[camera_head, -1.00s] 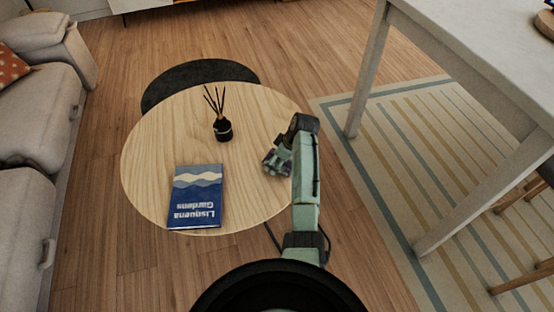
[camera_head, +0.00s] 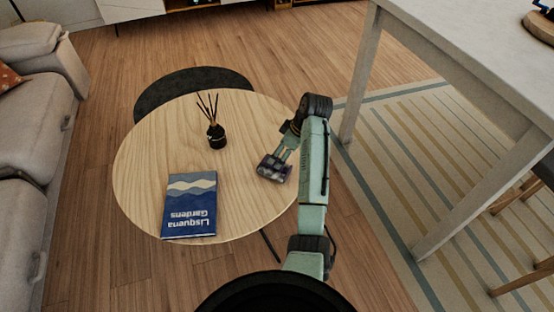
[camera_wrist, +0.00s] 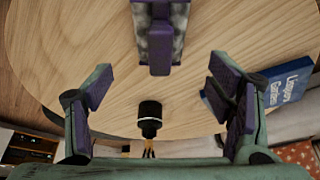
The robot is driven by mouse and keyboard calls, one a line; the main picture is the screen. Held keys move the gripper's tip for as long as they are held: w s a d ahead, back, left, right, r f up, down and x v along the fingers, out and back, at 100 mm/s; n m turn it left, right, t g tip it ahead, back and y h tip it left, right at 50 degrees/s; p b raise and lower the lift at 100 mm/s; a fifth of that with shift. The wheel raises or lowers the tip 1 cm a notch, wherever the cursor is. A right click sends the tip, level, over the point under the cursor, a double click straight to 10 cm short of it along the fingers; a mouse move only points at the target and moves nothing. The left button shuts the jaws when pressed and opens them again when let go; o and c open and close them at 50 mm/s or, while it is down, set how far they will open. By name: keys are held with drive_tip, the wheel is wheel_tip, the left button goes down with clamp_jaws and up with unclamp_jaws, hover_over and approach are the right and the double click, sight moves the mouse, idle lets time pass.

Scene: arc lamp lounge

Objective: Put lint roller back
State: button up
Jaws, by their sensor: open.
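My gripper (camera_head: 277,160) is open over the right side of the round table (camera_head: 245,205). In the wrist view its purple-padded fingers (camera_wrist: 160,72) stand wide apart to the left and right. A purple and mottled grey piece (camera_wrist: 160,35) shows at the top centre of the wrist view. I cannot tell whether it is the lint roller or part of my gripper. No other lint roller can be made out.
A black reed diffuser (camera_head: 217,137) stands near the table's middle, and a blue book (camera_head: 190,205) lies at its front left. A grey sofa (camera_head: 28,170) is at the left. A white table (camera_head: 470,60) over a striped rug (camera_head: 390,190) is at the right.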

drive_tip(key=shift+s+d+r, duration=0.15)
drive_tip(key=shift+d+r, duration=0.1)
drive_tip(key=shift+r, duration=0.4)
drive_tip(key=shift+a, duration=0.1)
